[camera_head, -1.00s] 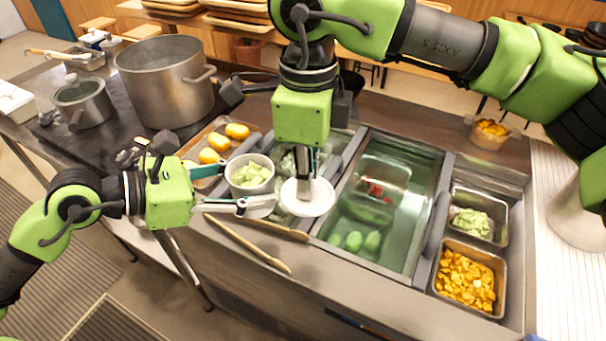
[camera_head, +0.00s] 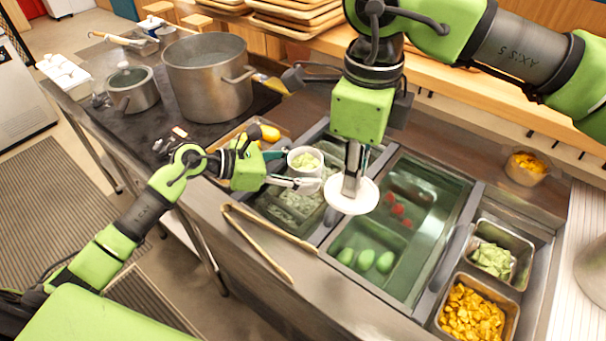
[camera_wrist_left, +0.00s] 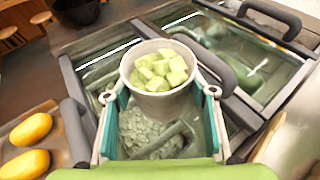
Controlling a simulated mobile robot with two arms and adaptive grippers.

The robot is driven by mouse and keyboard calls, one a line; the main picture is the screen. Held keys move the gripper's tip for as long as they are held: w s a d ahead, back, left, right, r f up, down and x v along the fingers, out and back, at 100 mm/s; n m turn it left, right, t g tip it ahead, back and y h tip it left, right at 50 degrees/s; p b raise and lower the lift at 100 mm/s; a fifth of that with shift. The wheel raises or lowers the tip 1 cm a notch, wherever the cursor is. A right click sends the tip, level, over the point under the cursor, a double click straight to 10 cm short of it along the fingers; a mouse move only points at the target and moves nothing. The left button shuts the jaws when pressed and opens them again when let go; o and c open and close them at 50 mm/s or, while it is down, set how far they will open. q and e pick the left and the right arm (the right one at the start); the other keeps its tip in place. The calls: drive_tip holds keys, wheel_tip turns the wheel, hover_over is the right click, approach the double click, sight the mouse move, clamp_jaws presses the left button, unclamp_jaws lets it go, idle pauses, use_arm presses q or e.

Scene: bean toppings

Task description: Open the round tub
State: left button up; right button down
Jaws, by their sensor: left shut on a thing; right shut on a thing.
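The round tub (camera_head: 303,164) is a small white pot full of pale green cubes, with its top open. It also shows large in the left wrist view (camera_wrist_left: 158,104). My left gripper (camera_head: 296,177) is shut on it, one finger on each side, and holds it upright over the left part of the counter inset. The white round lid (camera_head: 352,200) is apart from the tub, just right of it. My right gripper (camera_head: 351,178) points down and is shut on the lid's raised grip. Its fingertips are partly hidden.
Below the tub is a bin of pale green pieces (camera_head: 287,205). Right of it is a glass-covered bin (camera_head: 425,248) with green and red items. Wooden tongs (camera_head: 262,240) lie on the front edge. A large steel pot (camera_head: 207,85) stands at left; yellow and green food pans are at right.

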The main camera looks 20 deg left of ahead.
use_arm(q)
drive_tip(key=shift+w+a+f, duration=0.3)
drive_tip(key=shift+w+f, duration=0.35)
drive_tip(key=shift+f, duration=0.15)
use_arm(e)
drive_tip(key=shift+s+a+r, duration=0.1)
drive_tip(key=shift+a+r, duration=0.05)
drive_tip(key=shift+r, duration=0.05)
use_arm(q)
wheel_tip(320, 180, down, 2)
drive_tip(key=shift+d+f+p, duration=0.1)
drive_tip(key=shift+p, duration=0.7)
use_arm(e)
drive_tip(key=shift+r, duration=0.65)
use_arm(q)
drive_tip(key=shift+f, duration=0.4)
drive_tip(key=shift+f, duration=0.15)
use_arm(e)
drive_tip(key=shift+f, duration=0.15)
use_arm(q)
drive_tip(key=o, duration=1.8)
drive_tip(key=shift+c, duration=0.2)
